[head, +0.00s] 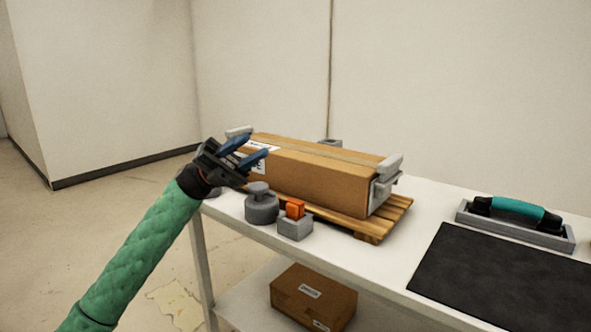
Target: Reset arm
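My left arm, in a green sleeve, reaches in from the lower left of the head view. Its gripper (256,150) is open, with two blue fingers apart and nothing seen between them. The fingers are in front of the left end of a long cardboard box (315,178); I cannot tell whether they touch it. The box lies on a small wooden pallet (372,226) on the white table (385,262), with grey brackets at its ends. My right gripper is not in view.
A grey round knob-like piece (261,207) and a grey block with an orange top (295,222) stand before the pallet. At right are a black mat (500,280) and a grey tray with a teal-handled object (517,211). A smaller carton (313,296) sits on the lower shelf.

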